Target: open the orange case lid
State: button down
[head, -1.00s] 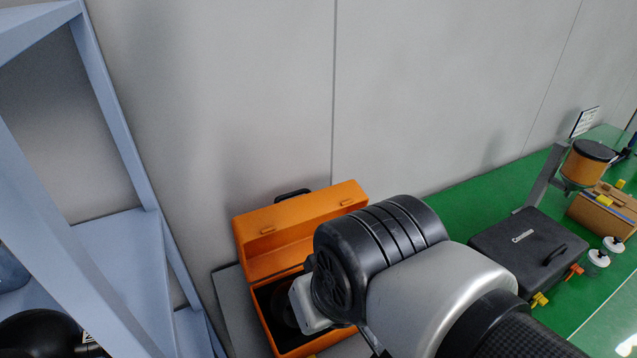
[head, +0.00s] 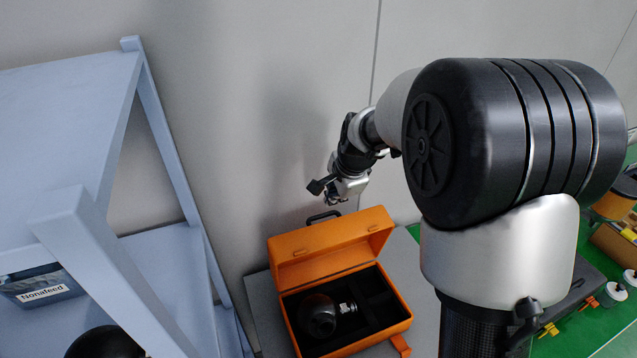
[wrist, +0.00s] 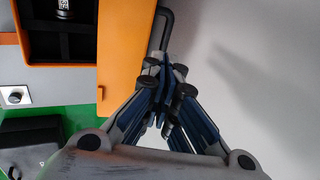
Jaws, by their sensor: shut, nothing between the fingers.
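The orange case stands open on a grey surface, its orange lid (head: 333,246) raised at the back, near the wall. The case base (head: 349,336) shows a black lining with compartments and a dark round device (head: 320,314) with a metallic part inside. The lid's black handle (head: 324,217) sticks up from its top edge. My gripper (head: 324,190) is shut and empty, above the lid's top edge and apart from it. In the wrist view my shut fingertips (wrist: 168,72) appear beside the orange lid (wrist: 118,50) and near its handle (wrist: 167,22); contact there cannot be told.
A pale blue shelf (head: 75,110) stands at the left, holding a labelled container (head: 42,285) and a black round object (head: 105,343). A grey wall (head: 250,90) is close behind the case. A black case, small bottles and a cardboard box (head: 612,245) lie on the green surface at the right.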

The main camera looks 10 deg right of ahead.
aim_at(325, 214)
jog(key=b+x, duration=0.1)
jog(key=x, duration=0.9)
jog(key=shift+w+f, duration=0.1)
jog(key=shift+f, duration=0.05)
jog(key=shift+w, duration=0.4)
jog(key=w+f, duration=0.1)
jog(key=w, duration=0.1)
jog(key=w+a+f+p, duration=0.1)
jog(key=w, duration=0.2)
jog(key=w+f, duration=0.1)
jog(key=w, duration=0.2)
jog(key=shift+a+f+p, duration=0.25)
jog(key=shift+a+p, duration=0.05)
jog(key=shift+a, duration=0.05)
jog(key=shift+s, duration=0.1)
